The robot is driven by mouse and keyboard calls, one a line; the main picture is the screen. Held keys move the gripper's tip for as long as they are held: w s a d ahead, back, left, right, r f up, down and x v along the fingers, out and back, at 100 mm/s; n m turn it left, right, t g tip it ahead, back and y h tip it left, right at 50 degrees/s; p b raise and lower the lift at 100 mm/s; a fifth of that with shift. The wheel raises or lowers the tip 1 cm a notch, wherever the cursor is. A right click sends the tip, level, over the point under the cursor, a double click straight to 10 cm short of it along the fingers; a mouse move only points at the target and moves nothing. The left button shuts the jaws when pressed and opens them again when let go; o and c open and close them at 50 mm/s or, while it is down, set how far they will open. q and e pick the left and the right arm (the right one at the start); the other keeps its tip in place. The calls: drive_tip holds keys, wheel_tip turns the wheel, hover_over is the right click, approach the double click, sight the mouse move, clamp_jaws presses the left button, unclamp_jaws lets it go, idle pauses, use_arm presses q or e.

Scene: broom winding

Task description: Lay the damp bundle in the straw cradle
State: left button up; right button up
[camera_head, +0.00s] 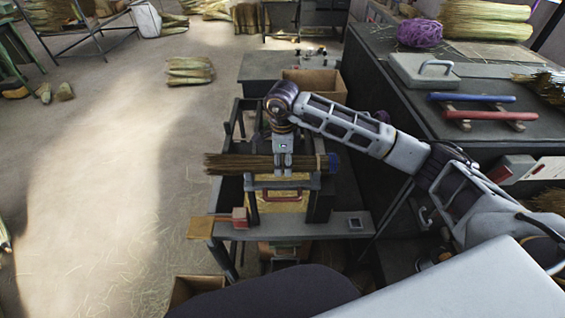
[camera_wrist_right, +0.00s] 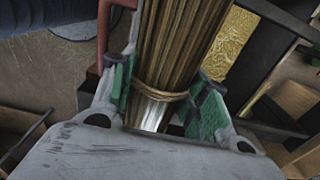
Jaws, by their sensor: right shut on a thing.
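A brown straw bundle (camera_head: 240,164) lies level in my right gripper (camera_head: 283,170), its loose end to the left and a dark, bluish end to the right. In the right wrist view the bundle (camera_wrist_right: 180,45) sits between the green finger pads of the right gripper (camera_wrist_right: 165,97), with a tie band around it. A straw-filled yellow cradle (camera_head: 280,204) stands just below the bundle in the head view; its straw (camera_wrist_right: 233,45) also shows beside the bundle in the wrist view. I cannot tell whether the bundle touches the cradle. My left gripper is out of view.
The cradle stands on a grey bench (camera_head: 285,231) with a small red block (camera_head: 240,217) at its left. An open cardboard box (camera_head: 315,83) is behind. The floor at left is mostly clear.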

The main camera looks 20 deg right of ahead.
idle(0.4)
drive_tip(key=o, duration=1.1)
drive_tip(key=shift+r, duration=0.1)
drive_tip(key=shift+r, duration=5.9)
drive_tip(key=shift+s+f, duration=0.1)
